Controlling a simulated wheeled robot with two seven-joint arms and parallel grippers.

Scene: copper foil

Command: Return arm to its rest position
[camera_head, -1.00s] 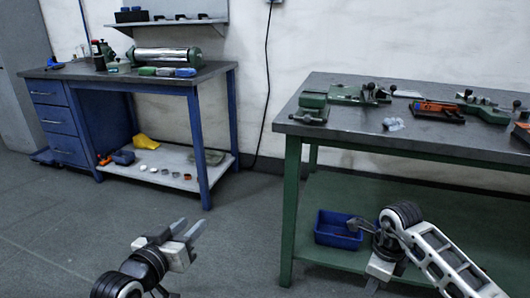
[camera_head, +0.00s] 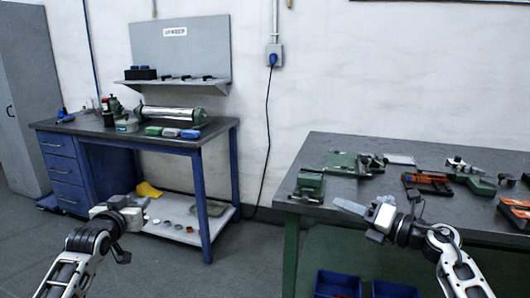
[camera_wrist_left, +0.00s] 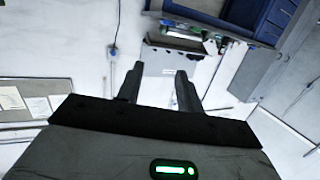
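My left gripper (camera_head: 147,204) is raised at the lower left in the head view, in front of the blue-legged desk. In the left wrist view, the left gripper's (camera_wrist_left: 157,88) two dark fingers stand apart with nothing between them. My right gripper (camera_head: 358,222) is in front of the front edge of the green-legged workbench (camera_head: 345,150) in the head view. Its fingers look apart, and I see nothing held in it.
The blue desk (camera_head: 100,137) bears a metal cylinder (camera_head: 170,115) and small tools. Its low shelf (camera_head: 225,213) holds a yellow item (camera_head: 148,190). The workbench top carries green tools and an orange tool (camera_head: 428,182). Blue bins (camera_head: 338,284) sit below it. Floor between the benches is clear.

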